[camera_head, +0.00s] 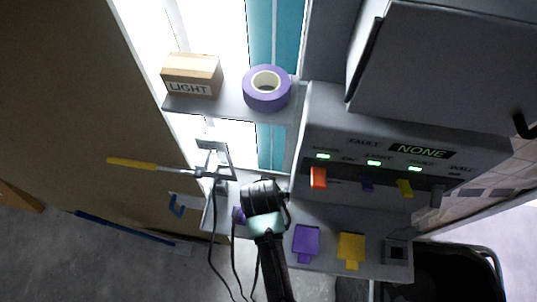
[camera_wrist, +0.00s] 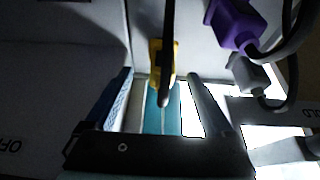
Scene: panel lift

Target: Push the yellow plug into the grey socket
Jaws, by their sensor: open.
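The yellow plug (camera_wrist: 155,62) with its black cable shows in the wrist view, between my two fingers in the picture. I cannot tell whether it is level with the fingertips or beyond them. My gripper (camera_wrist: 162,78) is open, with a finger at each side of the plug. In the head view my gripper (camera_head: 263,198) is over the left part of the lower shelf and its fingers are hidden; no yellow plug can be made out there. The grey socket (camera_head: 398,240), a square with a dark middle, is at the shelf's right end.
A purple plug (camera_wrist: 228,22) and a grey plug (camera_wrist: 248,72) hang close at the right. Purple (camera_head: 305,241) and yellow (camera_head: 351,247) pieces sit left of the socket. A switch panel (camera_head: 330,115) stands behind. Tape (camera_head: 252,98) and a box (camera_head: 190,72) occupy the upper shelf.

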